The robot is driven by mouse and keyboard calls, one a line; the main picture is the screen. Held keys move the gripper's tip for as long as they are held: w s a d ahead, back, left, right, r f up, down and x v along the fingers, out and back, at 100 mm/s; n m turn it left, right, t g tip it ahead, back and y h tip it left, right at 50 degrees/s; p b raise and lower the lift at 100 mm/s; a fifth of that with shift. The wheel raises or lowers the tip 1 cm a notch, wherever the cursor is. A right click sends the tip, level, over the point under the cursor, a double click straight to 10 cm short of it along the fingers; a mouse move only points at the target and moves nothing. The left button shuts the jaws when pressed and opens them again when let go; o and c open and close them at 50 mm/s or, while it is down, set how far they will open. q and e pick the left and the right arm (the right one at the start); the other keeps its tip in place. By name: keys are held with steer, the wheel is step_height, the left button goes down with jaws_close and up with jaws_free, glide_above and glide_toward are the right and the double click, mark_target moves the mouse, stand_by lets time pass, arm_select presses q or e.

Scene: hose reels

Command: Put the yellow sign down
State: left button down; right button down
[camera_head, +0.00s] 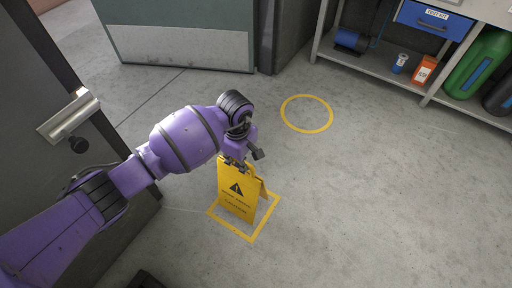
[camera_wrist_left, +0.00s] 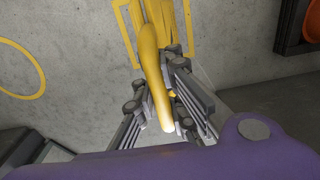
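The yellow folding sign (camera_head: 237,195) with a black warning triangle stands upright over a yellow square outline (camera_head: 252,238) on the floor. I cannot make out a gap under it. My left gripper (camera_head: 247,158) is at the top of the sign, by its handle. In the left wrist view, the yellow handle (camera_wrist_left: 153,75) reaches in between the two fingers of my left gripper (camera_wrist_left: 158,80). The fingers look spread, with some room beside the handle. My right gripper is not in view.
A yellow circle outline (camera_head: 307,96) lies on bare floor beyond the sign. A grey door with a metal handle (camera_head: 68,116) is at the left. A shelf unit (camera_head: 385,70) with a blue drawer (camera_head: 434,20) and green cylinder (camera_head: 478,66) stands upper right. Floor to the right is clear.

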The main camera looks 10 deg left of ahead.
arm_select(q)
steer(key=f, duration=0.2)
steer(key=f+b, duration=0.1)
steer(key=shift+w+f, duration=0.2)
steer(key=shift+f, duration=0.2)
steer(key=shift+a+r, duration=0.1)
steer(key=c, duration=2.5)
jaws_free()
steer(key=shift+f, duration=0.25)
steer(key=o, duration=0.7)
steer(key=shift+r, duration=0.35)
step_height(320, 180, up, 11)
steer(key=p, duration=0.3)
steer(key=shift+w+f+p, duration=0.1)
steer(key=shift+p, duration=0.25)
steer(key=shift+r, duration=0.5)
